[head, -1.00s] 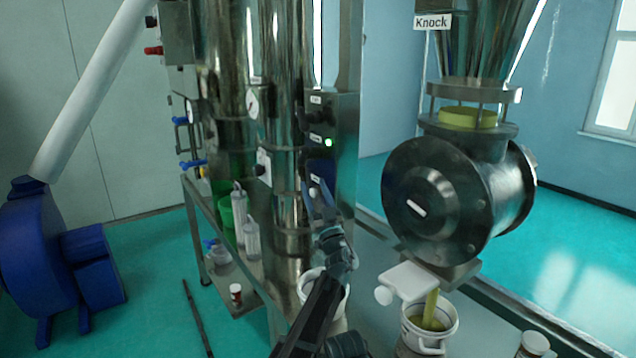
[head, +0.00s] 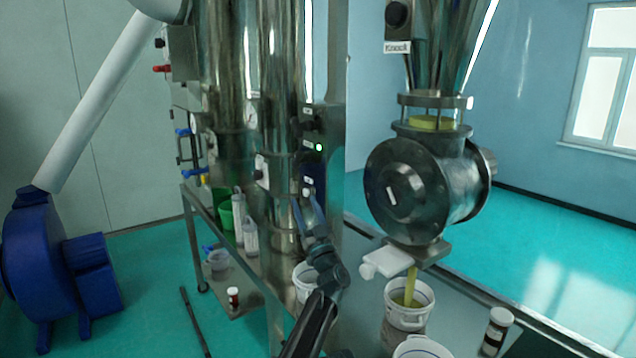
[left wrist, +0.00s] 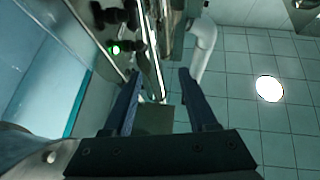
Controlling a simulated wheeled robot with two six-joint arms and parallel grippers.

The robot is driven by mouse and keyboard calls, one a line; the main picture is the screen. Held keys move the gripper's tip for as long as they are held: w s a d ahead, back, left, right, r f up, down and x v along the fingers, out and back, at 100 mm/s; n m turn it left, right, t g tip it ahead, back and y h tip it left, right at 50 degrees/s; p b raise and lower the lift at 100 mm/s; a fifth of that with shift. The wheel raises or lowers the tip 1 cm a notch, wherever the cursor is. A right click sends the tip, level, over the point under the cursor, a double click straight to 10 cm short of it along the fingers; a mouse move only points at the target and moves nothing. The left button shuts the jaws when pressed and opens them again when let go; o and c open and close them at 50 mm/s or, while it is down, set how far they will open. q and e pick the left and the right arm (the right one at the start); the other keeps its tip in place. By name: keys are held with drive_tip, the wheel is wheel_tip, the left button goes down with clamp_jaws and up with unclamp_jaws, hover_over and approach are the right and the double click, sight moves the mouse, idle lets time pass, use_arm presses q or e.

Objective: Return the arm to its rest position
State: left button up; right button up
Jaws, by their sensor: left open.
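My left gripper (head: 307,212) is raised in front of the steel machine's control box (head: 322,150), below its lit green button (head: 319,147). Its two fingers are apart with nothing between them. The left wrist view shows the same open fingers (left wrist: 158,100) pointing up along the machine, with the green light (left wrist: 115,49) to their left. In the head view I cannot tell whether the fingers touch the box. My right gripper is in neither view.
A white bucket (head: 306,277) stands behind my left arm. Yellow material falls from the rotary valve (head: 410,190) into another bucket (head: 408,318). A jar (head: 497,326) stands at the right. A blue blower (head: 45,255) is on the floor at left.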

use_arm(q)
drive_tip(key=s+a+f+n+g+y, duration=0.2)
drive_tip(key=s+a+f+g, duration=0.25)
drive_tip(key=a, duration=0.35)
drive_tip(key=s+a+f+n+g+y, duration=0.2)
drive_tip(key=s+a+f+g, duration=0.3)
drive_tip(key=a, duration=0.4)
drive_tip(key=s+a+f+m+g+h, duration=0.1)
drive_tip(key=s+a+f+g+h, duration=0.2)
drive_tip(key=s+f, duration=0.35)
drive_tip(key=s+a+f+m+g+h, duration=0.1)
drive_tip(key=s+a+f+g, duration=0.35)
drive_tip(key=f, duration=0.35)
drive_tip(key=s+d+f+m+g+h, duration=0.2)
drive_tip(key=s+d+f+h, duration=0.15)
drive_tip(key=s+f, duration=0.2)
drive_tip(key=s+d+f+m+g+h, duration=0.2)
drive_tip(key=s+d+f+h, duration=0.15)
drive_tip(key=s, duration=0.35)
drive_tip(key=s+d+m+g+h, duration=0.1)
drive_tip(key=s+d+m, duration=0.2)
drive_tip(key=s+d, duration=0.2)
drive_tip(key=s+d+f+m+g+h, duration=0.1)
drive_tip(key=s+d+m, duration=0.2)
drive_tip(key=d, duration=0.7)
drive_tip(key=shift+s+f, duration=0.25)
drive_tip(key=shift+s, duration=0.8)
